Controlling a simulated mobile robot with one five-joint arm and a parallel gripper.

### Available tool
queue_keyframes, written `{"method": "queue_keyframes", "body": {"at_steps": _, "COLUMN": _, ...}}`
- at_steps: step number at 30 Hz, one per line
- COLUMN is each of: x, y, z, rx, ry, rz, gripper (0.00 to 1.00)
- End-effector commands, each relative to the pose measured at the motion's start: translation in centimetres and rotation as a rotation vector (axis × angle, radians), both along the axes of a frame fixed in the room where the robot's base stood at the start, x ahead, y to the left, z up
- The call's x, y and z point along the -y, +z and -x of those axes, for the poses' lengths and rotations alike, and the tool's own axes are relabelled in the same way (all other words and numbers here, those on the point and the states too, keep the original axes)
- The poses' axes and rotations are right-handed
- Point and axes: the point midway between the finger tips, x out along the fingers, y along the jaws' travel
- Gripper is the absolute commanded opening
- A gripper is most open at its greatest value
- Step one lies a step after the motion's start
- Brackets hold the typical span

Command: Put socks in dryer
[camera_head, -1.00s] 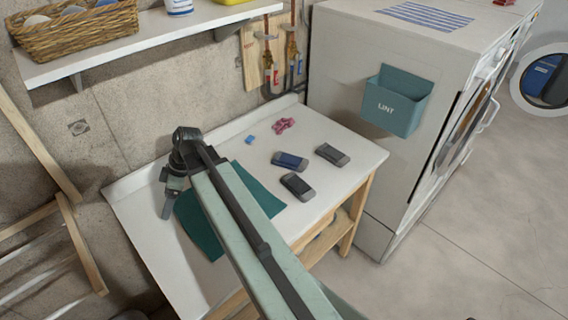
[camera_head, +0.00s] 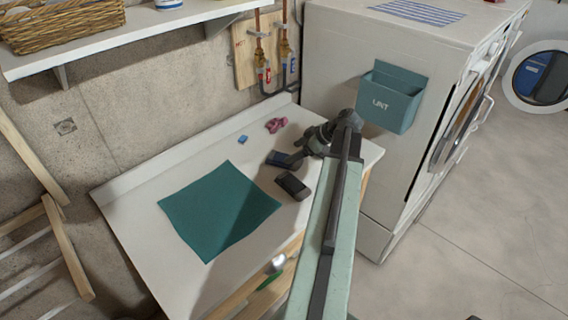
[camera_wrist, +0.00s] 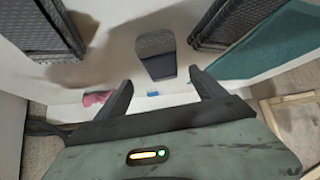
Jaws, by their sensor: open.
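The navy sock with a grey end (camera_head: 280,159) shows in the wrist view (camera_wrist: 157,55) between and beyond my fingers. My gripper is open and empty above the socks. The white dryer (camera_head: 350,60) stands right of the table; its front is seen edge-on.
A teal cloth (camera_head: 218,210) lies flat on the table. A pink item (camera_head: 276,125) and small blue block (camera_head: 243,139) lie near the wall. A LINT bin (camera_head: 390,104) juts from the machine's side. A round white rim with blue inside (camera_head: 538,76) is at far right. Right floor is clear.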

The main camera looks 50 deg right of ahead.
Motion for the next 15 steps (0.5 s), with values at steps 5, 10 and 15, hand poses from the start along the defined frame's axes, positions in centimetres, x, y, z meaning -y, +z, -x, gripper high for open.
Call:
{"method": "queue_keyframes", "body": {"at_steps": 5, "x": -0.3, "y": -1.0, "z": -0.8, "rx": 0.0, "ry": 0.001, "rz": -0.001, "gripper": 0.8}}
{"method": "queue_keyframes", "body": {"at_steps": 10, "x": -0.9, "y": -2.9, "z": -1.9, "rx": 0.0, "ry": 0.001, "rz": 0.0, "gripper": 0.8}}
{"method": "queue_keyframes", "body": {"at_steps": 15, "x": -1.7, "y": -4.9, "z": -3.8, "rx": 0.0, "ry": 0.001, "rz": 0.0, "gripper": 0.8}}
